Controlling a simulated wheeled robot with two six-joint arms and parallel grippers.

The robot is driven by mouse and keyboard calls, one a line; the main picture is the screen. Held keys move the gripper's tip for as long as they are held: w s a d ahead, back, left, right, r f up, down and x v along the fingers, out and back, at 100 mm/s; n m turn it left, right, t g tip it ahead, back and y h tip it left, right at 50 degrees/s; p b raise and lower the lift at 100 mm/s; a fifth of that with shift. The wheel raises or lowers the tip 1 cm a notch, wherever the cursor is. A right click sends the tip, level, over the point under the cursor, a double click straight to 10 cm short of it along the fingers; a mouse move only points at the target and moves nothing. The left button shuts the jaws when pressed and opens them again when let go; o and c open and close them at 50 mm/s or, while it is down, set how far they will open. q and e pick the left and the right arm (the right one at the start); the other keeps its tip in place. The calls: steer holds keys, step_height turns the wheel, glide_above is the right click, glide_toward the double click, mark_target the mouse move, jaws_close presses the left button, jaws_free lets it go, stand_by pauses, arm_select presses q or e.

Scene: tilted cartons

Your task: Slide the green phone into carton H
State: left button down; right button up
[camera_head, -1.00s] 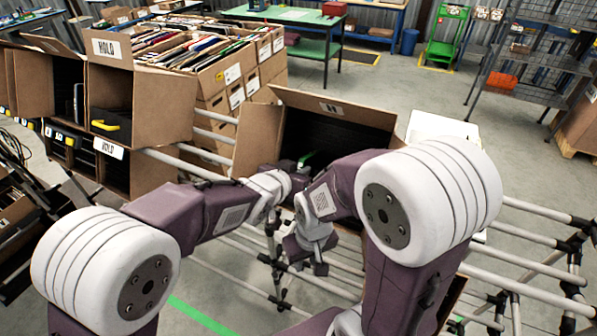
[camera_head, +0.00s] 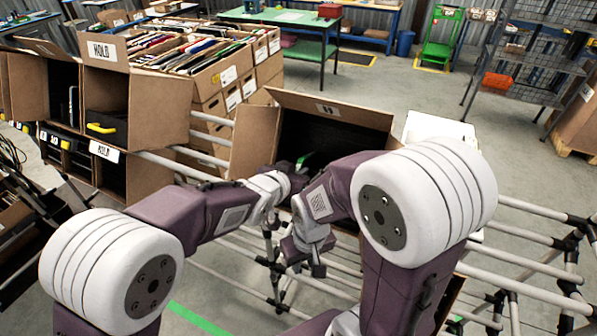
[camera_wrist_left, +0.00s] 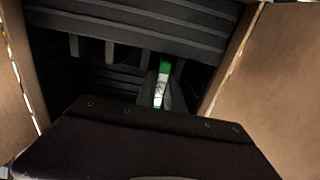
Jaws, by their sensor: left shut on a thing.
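Carton H (camera_head: 345,113) stands tilted on the pipe rack, open toward me, with a dark ribbed inside; it also shows in the left wrist view (camera_wrist_left: 265,75). The green phone (camera_head: 303,160) is at the carton's mouth, mostly hidden by my arms. In the left wrist view the phone (camera_wrist_left: 161,88) stands on edge, narrow, between my left gripper's fingers, in front of the dark slots. My left gripper (camera_head: 293,175) is shut on it; its fingertips are largely hidden in the head view. My right gripper (camera_head: 308,262) hangs lower, in front of the carton, its jaws unclear.
Cartons marked HOLD (camera_head: 103,52) stand to the left, one holding a yellow-handled dark thing (camera_head: 102,129). A box of files (camera_head: 185,50) is behind. Pipe rails (camera_head: 525,252) run right and below. Dark dividers (camera_wrist_left: 115,50) line the carton's inside.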

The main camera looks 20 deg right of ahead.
arm_select(q)
steer(key=shift+w+d+f, duration=0.25)
steer(key=shift+w+d, duration=0.1)
steer(key=shift+d, duration=0.05)
stand_by(0.6)
stand_by(0.3)
steer(key=c, duration=1.3)
jaws_free()
steer(key=shift+c, duration=0.2)
steer(key=v, duration=0.9)
steer(key=shift+p, duration=0.45)
